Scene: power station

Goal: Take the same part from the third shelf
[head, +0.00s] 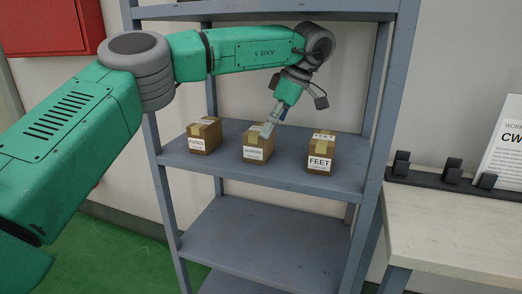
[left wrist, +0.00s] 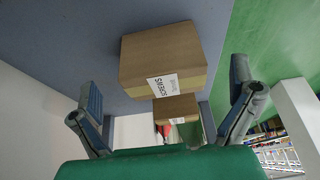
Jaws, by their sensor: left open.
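Three brown cardboard boxes with white labels stand on the grey shelf (head: 295,177). The left box (head: 202,144) seems to read FUSES, the middle box (head: 252,139) appears to read SCREWS, and the right box (head: 321,150) reads FEET. My left gripper (head: 270,122) comes down at the middle box, close to its top right side. In the left wrist view, a large box (left wrist: 150,55) labelled apparently SCREWS lies between the spread fingers of my open left gripper (left wrist: 165,85), clear of both. A smaller-looking box (left wrist: 178,108) shows beyond it. My right gripper is out of view.
The shelf unit has a bare lower shelf (head: 265,240) and an upper shelf (head: 265,10) above my forearm. Grey uprights (head: 375,140) stand at its sides. A white table (head: 450,230) with a black rack (head: 440,183) is at right. A red cabinet (head: 50,25) hangs at upper left.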

